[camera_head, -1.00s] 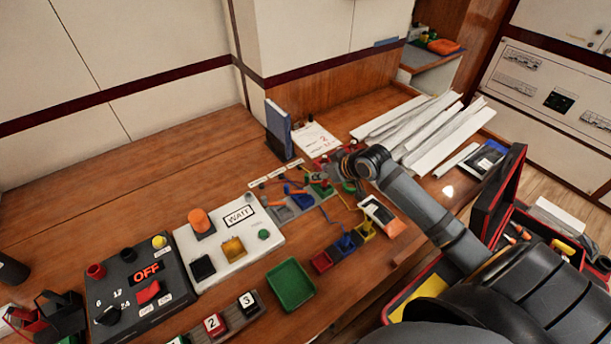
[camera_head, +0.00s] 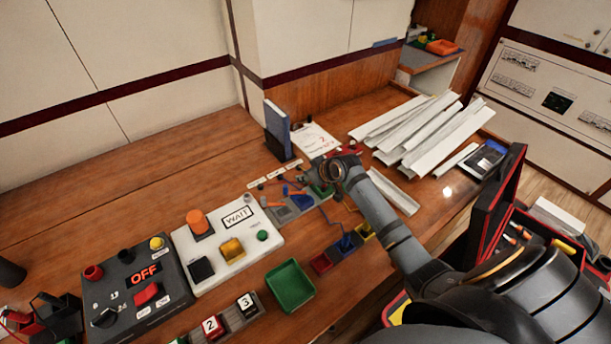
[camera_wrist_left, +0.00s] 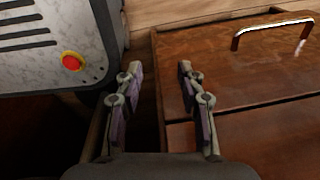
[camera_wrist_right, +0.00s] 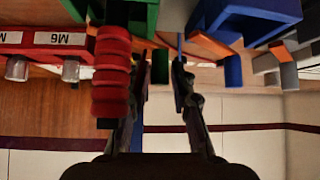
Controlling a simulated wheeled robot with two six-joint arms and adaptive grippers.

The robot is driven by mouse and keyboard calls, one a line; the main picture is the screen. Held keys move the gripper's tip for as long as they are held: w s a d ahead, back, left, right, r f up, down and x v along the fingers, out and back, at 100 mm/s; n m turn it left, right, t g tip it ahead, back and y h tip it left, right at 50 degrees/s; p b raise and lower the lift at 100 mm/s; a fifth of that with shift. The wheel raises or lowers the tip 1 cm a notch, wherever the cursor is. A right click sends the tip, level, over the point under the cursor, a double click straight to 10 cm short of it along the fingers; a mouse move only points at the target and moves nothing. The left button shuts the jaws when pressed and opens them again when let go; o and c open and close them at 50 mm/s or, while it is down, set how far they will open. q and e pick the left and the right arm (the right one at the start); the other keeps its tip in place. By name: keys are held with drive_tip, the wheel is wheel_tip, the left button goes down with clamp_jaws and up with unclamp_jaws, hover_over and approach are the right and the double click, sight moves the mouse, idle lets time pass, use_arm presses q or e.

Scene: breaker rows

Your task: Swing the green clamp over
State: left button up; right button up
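The green clamp (camera_head: 320,190) stands in the row of coloured clamps on the bench, partly hidden by my right gripper in the head view. In the right wrist view, which looks upside down, a green part (camera_wrist_right: 140,14) shows at the top just beyond the fingertips. A blue clamp (camera_wrist_right: 236,30) is to the right in that view. My left gripper (camera_wrist_left: 157,80) is open and empty, away from the bench top, and is not seen in the head view.
A red block labelled M6 (camera_wrist_right: 45,42) and stacked red rings (camera_wrist_right: 111,75) sit close beside my right gripper. A green tray (camera_head: 290,286), a white WAIT panel (camera_head: 226,262) and a black OFF box (camera_head: 135,290) are nearer. White channels (camera_head: 430,130) lie behind right.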

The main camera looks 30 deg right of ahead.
clamp_jaws()
